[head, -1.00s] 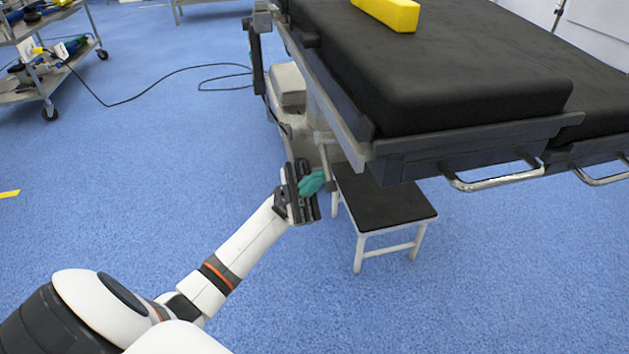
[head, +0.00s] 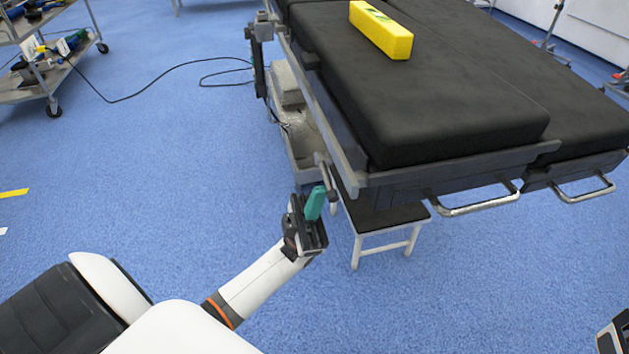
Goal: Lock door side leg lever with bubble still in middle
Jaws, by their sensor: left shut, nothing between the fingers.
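The operating table's black padded leg sections (head: 440,100) fill the upper right. A yellow level (head: 380,30) lies on the pad, with a green window on top; its bubble is too small to make out. A grey lever (head: 326,178) hangs from the side rail at the table's near left corner. My left gripper (head: 315,203) is shut and empty, its teal fingertips pointing up just below and left of the lever. They look very close to it; I cannot tell whether they touch. My right gripper's fingers are not in view.
A black-topped step stool (head: 385,214) stands under the table corner, close right of my left gripper. Metal handles (head: 480,203) stick out from the table's end. A trolley (head: 58,75) with a trailing cable stands at upper left. The blue floor is open at left.

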